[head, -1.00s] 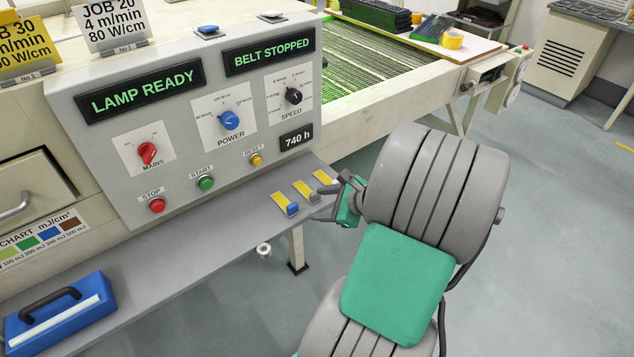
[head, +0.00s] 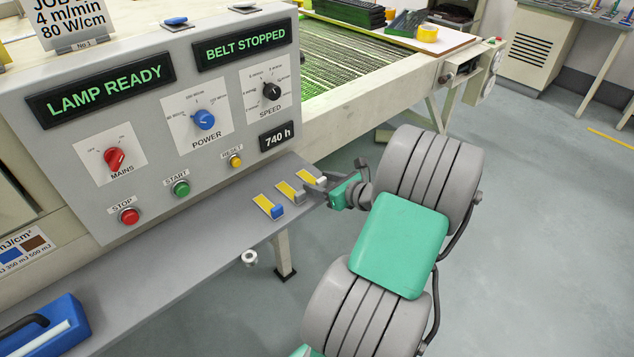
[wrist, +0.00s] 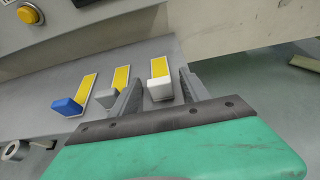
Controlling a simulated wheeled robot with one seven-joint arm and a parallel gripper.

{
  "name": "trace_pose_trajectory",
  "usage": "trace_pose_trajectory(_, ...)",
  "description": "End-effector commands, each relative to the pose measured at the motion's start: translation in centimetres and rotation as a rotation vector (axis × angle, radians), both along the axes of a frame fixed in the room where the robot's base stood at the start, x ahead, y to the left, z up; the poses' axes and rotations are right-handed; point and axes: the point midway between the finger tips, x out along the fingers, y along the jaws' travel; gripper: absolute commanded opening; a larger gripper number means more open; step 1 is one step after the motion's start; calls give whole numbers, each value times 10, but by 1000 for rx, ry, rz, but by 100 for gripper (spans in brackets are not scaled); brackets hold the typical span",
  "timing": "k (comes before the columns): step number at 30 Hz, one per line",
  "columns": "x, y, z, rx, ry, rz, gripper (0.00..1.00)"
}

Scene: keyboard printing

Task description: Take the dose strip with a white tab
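Three yellow dose strips lie side by side on the grey shelf below the control panel. The strip with a white tab (head: 314,179) is the rightmost, nearest the shelf's end. In the wrist view its white tab (wrist: 160,89) lies between my gripper's two fingers (wrist: 158,88), with its yellow part pointing away. The strip with a grey tab (head: 290,193) is in the middle, its tab partly behind the left finger in the wrist view. The strip with a blue tab (head: 270,207) is at the left. My gripper (head: 325,178) is open, with gaps beside the white tab.
The control panel (head: 145,140) rises behind the strips, with a yellow reset button (head: 236,161) close by. A blue case (head: 45,328) sits on the shelf (head: 190,262) at the left. Open floor lies to the right.

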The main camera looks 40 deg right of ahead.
Motion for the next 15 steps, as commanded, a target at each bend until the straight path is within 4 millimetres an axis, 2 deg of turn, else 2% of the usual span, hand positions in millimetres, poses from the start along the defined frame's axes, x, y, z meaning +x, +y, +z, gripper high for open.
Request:
trace_pose_trajectory(2, 0, 0, 0, 0, 0, 0, 48)
trace_pose_trajectory(15, -1, -1, 0, 0, 0, -1, 12)
